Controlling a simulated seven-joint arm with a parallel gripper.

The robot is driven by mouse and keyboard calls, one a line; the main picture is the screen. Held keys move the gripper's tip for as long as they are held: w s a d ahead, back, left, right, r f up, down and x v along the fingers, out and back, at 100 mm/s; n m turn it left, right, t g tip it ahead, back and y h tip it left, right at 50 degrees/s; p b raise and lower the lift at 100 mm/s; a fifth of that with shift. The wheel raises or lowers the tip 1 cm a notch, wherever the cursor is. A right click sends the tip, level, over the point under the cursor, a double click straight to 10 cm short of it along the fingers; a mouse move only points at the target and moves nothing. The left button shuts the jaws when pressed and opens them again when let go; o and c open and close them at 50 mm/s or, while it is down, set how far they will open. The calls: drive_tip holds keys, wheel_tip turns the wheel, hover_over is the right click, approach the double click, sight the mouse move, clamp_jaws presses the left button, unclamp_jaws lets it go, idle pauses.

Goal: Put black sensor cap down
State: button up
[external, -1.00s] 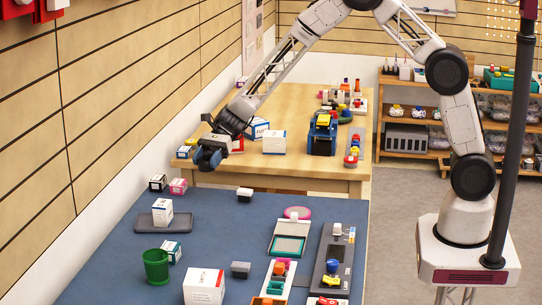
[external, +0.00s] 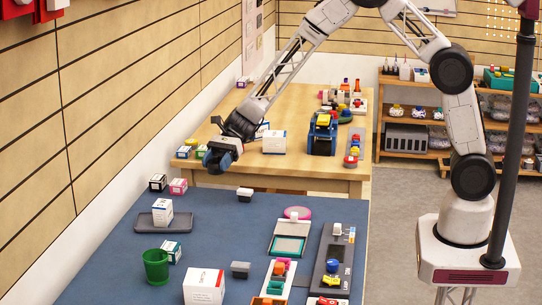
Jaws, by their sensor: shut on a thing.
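My gripper (external: 217,163) is at the end of the arm, above the gap between the blue table and the wooden table behind it, near the wooden table's front left. It is shut on a small dark thing, taken to be the black sensor cap. The held thing is too small and too dark against the fingers to make out its shape. The blue table (external: 215,225) lies below and in front of my gripper. A small black-and-white block (external: 244,194) sits on its back edge, apart from my gripper.
On the blue table are a dark tray (external: 180,222) with a white box, a green cup (external: 156,266), a large white box (external: 204,287) and a grey block (external: 240,269). Panels with coloured parts (external: 290,236) fill the right side. The middle is mostly clear.

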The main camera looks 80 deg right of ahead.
drive_tip(key=s+a+f, duration=0.1)
drive_tip(key=s, duration=0.9)
drive_tip(key=s+a+f+m+t, duration=0.1)
drive_tip(key=s+a+f, duration=0.1)
drive_tip(key=s, duration=0.8)
drive_tip(key=s+a+f+t, duration=0.1)
drive_tip(key=s+a, duration=0.1)
drive_tip(key=s, duration=0.8)
drive_tip(key=shift+s+f+m+h, duration=0.15)
drive_tip(key=shift+f+m+h, duration=0.15)
drive_tip(key=shift+m, duration=0.1)
hover_over(258, 218)
drive_tip(key=shift+d+f, duration=0.15)
drive_tip(key=shift+f, duration=0.5)
drive_tip(key=shift+f, duration=0.1)
drive_tip(key=shift+f, duration=1.7)
drive_tip(key=shift+f, duration=0.1)
drive_tip(key=o, duration=0.9)
